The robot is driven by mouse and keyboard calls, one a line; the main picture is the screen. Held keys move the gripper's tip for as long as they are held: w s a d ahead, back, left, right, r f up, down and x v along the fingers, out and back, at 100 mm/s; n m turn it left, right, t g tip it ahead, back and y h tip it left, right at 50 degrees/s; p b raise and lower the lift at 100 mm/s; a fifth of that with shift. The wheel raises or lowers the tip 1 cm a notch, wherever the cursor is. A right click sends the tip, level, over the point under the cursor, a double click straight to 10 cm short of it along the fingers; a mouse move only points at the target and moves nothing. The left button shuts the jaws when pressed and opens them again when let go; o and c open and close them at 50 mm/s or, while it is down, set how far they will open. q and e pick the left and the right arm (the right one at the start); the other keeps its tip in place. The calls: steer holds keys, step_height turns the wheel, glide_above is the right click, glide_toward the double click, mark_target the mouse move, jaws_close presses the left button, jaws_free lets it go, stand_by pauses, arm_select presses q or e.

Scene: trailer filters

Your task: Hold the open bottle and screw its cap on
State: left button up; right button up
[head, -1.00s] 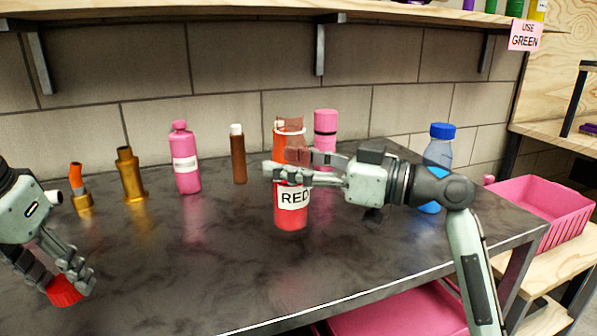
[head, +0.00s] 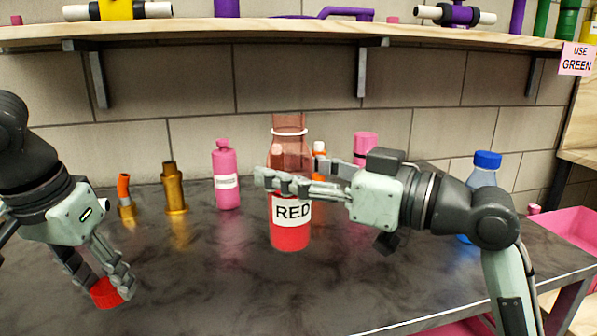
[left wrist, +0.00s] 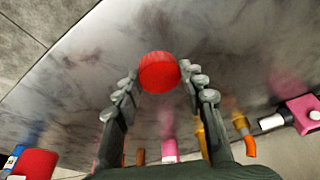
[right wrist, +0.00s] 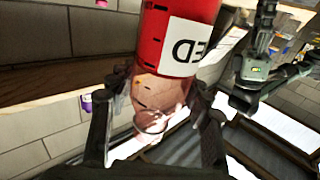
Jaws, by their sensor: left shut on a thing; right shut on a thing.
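The open bottle (head: 289,236) is red below and clear above, with a "RED" label and an uncapped neck. It is upright over the dark table; I cannot tell whether its base touches. My right gripper (head: 290,172) is shut around its clear upper part, below the neck ring. In the right wrist view the bottle (right wrist: 155,45) sits between the fingers, open mouth toward the bottom of the picture. The red cap (head: 105,293) is low at the left, apart from the bottle. My left gripper (head: 110,284) is shut on it; the left wrist view shows the cap (left wrist: 158,72) between its fingertips.
A pink bottle (head: 226,180), brass fittings (head: 174,190) and an orange-tipped piece (head: 125,195) stand behind at left. A pink cylinder (head: 365,147) and a blue-capped bottle (head: 486,170) stand at right. A wooden shelf (head: 300,32) runs above. The tabletop between my grippers is clear.

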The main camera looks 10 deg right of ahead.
steer(key=shift+s+a+r, duration=0.2)
steer(key=shift+a+r, duration=0.05)
stand_by(0.4)
steer(key=o, duration=1)
steer(key=shift+c, duration=0.2)
jaws_close()
arm_select(q)
steer(key=shift+s, duration=0.15)
arm_select(e)
steer(key=shift+s, duration=0.1)
